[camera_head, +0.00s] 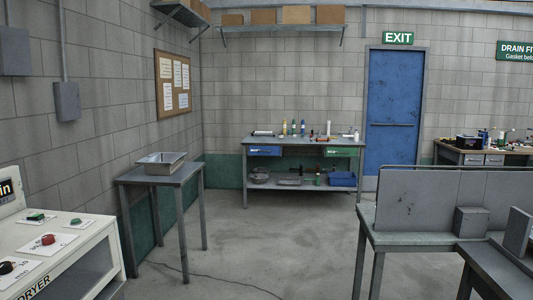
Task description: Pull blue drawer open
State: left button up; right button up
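The blue drawer (264,151) is at the left under the top of a workbench (303,142) by the far wall. It looks closed, with its front about in line with the bench edge. A green drawer (341,152) is at the right under the same top. Both are far across the room and small in view. Neither of my grippers is in view.
Grey tables with a panel (430,205) stand at the right. The floor (270,235) between is open, with a thin cable (215,278) on it.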

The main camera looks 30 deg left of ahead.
aim_at(266, 147)
jog(key=i+j+u, duration=0.25)
jog(key=i, duration=0.15)
jog(key=i+j+u, duration=0.2)
jog(key=i, duration=0.2)
jog(key=i+j+u, duration=0.2)
jog(key=i+u, duration=0.15)
jog(key=i, duration=0.9)
jog(key=i+l+u, duration=0.1)
jog(key=i+u, duration=0.3)
jog(key=i, duration=0.9)
jog(key=i+z, duration=0.2)
jog(key=i, duration=1.1)
jog(key=i+z, duration=0.2)
jog(key=i, duration=1.1)
jog(key=i+z, duration=0.15)
jog(key=i, duration=0.4)
jog(key=i+z, duration=0.15)
jog(key=i, duration=0.4)
jog(key=i+j+z, duration=0.15)
jog(key=i, duration=0.35)
jog(key=i+j+z, duration=0.1)
jog(key=i, duration=0.45)
jog(key=i+l+u, duration=0.15)
jog(key=i, duration=0.3)
jog(key=i+l+u, duration=0.2)
jog(key=i, duration=0.25)
jog(key=i+l+u, duration=0.15)
jog(key=i+l, duration=0.15)
jog(key=i, duration=0.15)
